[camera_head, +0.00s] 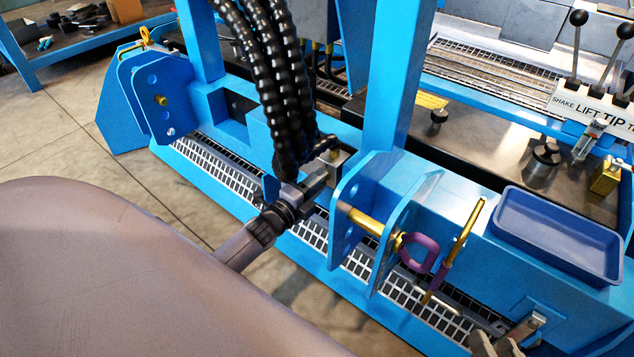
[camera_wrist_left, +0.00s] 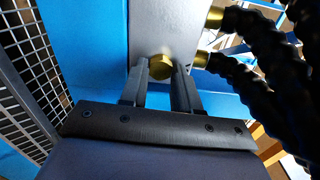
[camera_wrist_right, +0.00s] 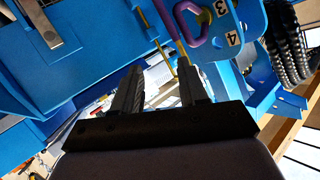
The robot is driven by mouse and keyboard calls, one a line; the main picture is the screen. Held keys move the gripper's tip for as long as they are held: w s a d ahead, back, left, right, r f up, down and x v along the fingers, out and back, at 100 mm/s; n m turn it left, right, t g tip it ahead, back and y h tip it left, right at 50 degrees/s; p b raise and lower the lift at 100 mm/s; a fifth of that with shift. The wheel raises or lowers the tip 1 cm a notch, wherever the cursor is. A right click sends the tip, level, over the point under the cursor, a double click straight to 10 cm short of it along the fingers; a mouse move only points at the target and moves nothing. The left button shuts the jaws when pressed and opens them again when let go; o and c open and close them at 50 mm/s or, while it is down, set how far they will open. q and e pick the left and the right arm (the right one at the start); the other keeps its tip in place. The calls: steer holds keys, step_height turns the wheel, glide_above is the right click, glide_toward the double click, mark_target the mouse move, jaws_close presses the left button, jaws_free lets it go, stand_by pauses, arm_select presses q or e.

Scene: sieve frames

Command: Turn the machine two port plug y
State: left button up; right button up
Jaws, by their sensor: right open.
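A brass hex plug (camera_wrist_left: 162,67) sits in the face of a grey port block (camera_wrist_left: 148,25). My left gripper (camera_wrist_left: 161,72) has one finger on each side of the plug and appears shut on it. In the head view, my left gripper (camera_head: 322,177) reaches the small block below the black hoses and hides the plug. No label shows near the plug. My right gripper (camera_wrist_right: 158,75) is open and empty, below the purple handle. In the head view its fingers (camera_head: 495,346) only just show at the bottom edge.
Black ribbed hoses (camera_head: 275,80) hang down to the block. Blue bracket plates (camera_head: 365,215) with a brass pin and purple handle (camera_head: 419,253) stand to its right. A blue tray (camera_head: 557,235) and levers (camera_head: 600,60) are further right. Open floor (camera_head: 75,150) lies at left.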

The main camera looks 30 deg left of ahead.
arm_select(q)
steer(key=shift+o, duration=1.1)
steer(key=s+p, duration=0.2)
steer(key=s, duration=0.5)
steer(key=shift+s+a, duration=0.15)
steer(key=shift+a, duration=0.15)
arm_select(e)
steer(key=shift+s+d+h, duration=0.2)
steer(key=shift+d+h, duration=0.4)
steer(key=shift+d, duration=0.25)
steer(key=shift+r, duration=0.2)
